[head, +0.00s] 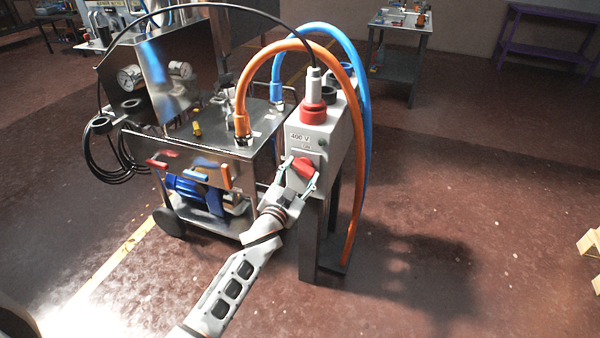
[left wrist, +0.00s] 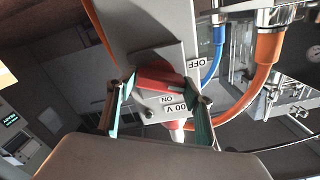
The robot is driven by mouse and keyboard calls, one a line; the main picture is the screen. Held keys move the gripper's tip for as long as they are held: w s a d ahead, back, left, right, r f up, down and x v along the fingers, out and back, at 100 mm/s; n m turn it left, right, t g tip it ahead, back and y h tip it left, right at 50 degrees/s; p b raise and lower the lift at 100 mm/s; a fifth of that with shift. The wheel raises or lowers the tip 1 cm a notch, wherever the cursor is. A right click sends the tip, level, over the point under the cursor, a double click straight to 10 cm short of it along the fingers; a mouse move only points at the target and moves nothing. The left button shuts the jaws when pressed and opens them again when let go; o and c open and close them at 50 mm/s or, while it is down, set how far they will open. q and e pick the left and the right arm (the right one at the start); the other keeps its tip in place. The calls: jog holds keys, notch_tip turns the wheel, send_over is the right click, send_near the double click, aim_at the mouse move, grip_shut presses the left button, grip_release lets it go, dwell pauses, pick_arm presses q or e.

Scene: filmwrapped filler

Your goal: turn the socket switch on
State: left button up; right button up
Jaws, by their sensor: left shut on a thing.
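The socket switch is a red handle (head: 303,167) on the sloped front of a grey socket box (head: 322,128) marked 400 V. In the left wrist view the red handle (left wrist: 160,79) lies roughly crosswise. An ON label (left wrist: 166,99) is below it and an OFF label (left wrist: 197,63) is to its right. I cannot tell which one it points at. My left gripper (head: 301,182) is shut on the handle. In the left wrist view its two fingers (left wrist: 163,86) stand on either side of the handle. My right gripper is not in view.
A red plug (head: 313,112) with a black cable sits on top of the box. Orange (head: 352,180) and blue (head: 366,130) hoses arch just behind it. A steel machine cart (head: 200,150) stands close on the left.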

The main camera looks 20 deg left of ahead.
pick_arm(q)
jog(key=shift+m, duration=1.8)
jog(key=m, duration=0.3)
jog(key=shift+m, duration=0.3)
jog(key=m, duration=0.3)
jog(key=shift+m, duration=1.4)
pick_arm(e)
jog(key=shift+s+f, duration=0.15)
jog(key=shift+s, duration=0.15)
